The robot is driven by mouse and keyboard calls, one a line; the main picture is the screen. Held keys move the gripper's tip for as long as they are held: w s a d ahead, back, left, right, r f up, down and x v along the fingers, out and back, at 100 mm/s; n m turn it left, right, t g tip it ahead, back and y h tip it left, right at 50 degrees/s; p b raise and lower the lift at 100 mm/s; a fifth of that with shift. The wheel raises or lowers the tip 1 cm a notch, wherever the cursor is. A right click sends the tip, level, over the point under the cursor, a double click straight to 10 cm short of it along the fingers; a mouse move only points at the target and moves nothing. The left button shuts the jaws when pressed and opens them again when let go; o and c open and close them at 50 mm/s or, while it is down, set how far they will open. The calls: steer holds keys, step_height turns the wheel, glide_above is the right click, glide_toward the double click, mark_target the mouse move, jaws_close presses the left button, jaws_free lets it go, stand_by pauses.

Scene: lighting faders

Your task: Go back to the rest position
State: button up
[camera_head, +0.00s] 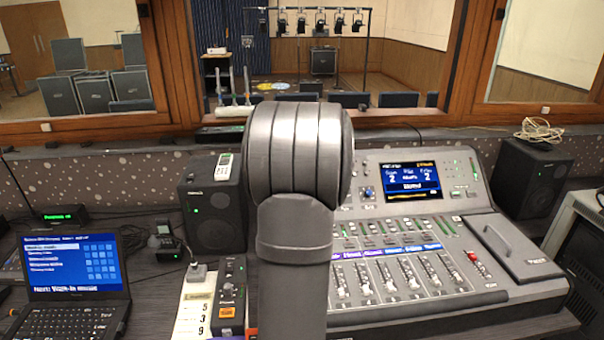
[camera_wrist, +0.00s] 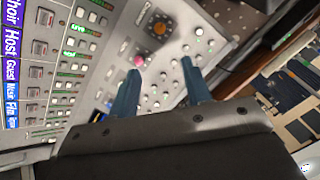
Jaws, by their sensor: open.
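My gripper (camera_wrist: 160,78) shows in the wrist view as two blue fingers set apart, open with nothing between them. It is over the upper part of the lighting console (camera_wrist: 110,75), whose buttons and knobs lie beyond the fingertips. I cannot tell how far above the panel the fingers are. In the head view, my arm stands in front of the left part of the console (camera_head: 540,285) and hides it, and my gripper is not visible there. The console's faders (camera_head: 415,282) and lit screen (camera_head: 408,180) show to the right of my arm.
A laptop (camera_head: 70,270) is at the left. A black speaker (camera_head: 212,215) and a small control box (camera_head: 230,300) stand left of my arm. Another speaker (camera_head: 530,178) and a grey case (camera_head: 585,240) are at the right. A wood-framed window (camera_head: 100,128) lies behind the desk.

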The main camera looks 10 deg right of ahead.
steer(key=x, duration=1.7)
steer(key=shift+w+f, duration=0.15)
steer(key=shift+w, duration=0.05)
steer(key=shift+f, duration=0.2)
steer(key=shift+d+r+m, duration=0.1)
steer(key=shift+r+m, duration=0.1)
steer(key=shift+m, duration=0.9)
steer(key=m+t, duration=0.1)
steer(key=m, duration=0.4)
steer(key=shift+s+m+y, duration=0.1)
steer(key=shift+m+y, duration=0.2)
steer(key=shift+v, duration=1.7)
stand_by(0.5)
